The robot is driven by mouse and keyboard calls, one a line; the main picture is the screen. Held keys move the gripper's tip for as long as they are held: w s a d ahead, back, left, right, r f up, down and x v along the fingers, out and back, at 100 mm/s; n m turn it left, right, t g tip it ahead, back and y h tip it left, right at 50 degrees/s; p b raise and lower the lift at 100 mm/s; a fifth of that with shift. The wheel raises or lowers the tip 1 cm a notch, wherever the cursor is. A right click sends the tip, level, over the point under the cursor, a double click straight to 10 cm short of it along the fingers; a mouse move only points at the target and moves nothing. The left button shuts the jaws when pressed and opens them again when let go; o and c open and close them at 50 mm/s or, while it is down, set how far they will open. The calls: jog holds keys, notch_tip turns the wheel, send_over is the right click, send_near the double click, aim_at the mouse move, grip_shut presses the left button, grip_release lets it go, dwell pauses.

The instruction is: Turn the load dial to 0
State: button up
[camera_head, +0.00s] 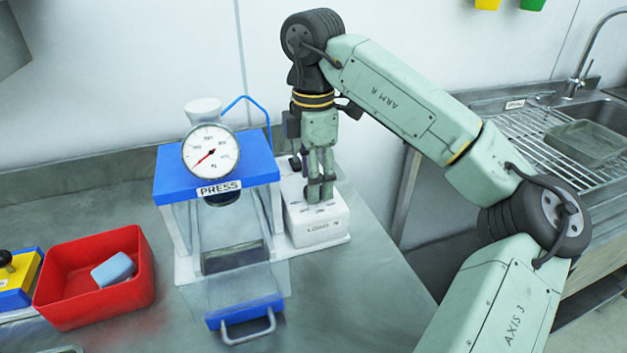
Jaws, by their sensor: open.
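The press (217,175) has a blue top with a "PRESS" label and stands on the metal counter. Its round white gauge (210,151) shows a red needle pointing to the lower left. The white load box (316,226), marked "LOAD N", stands at the right of the press. My gripper (318,195) points straight down at the top of this box, with its fingertips at or just above it. The fingers look close together, and the load dial is hidden by them. I cannot tell whether the fingers touch the dial.
A red bin (95,287) holding a light blue block (113,269) stands at the left. A yellow and blue device (16,280) is at the left edge. A blue drawer with a metal handle (248,326) sticks out at the press's front. A sink with a rack (545,130) is at the right.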

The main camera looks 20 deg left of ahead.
jog(key=shift+f, duration=1.05)
jog(key=c, duration=1.1)
jog(key=shift+c, duration=0.2)
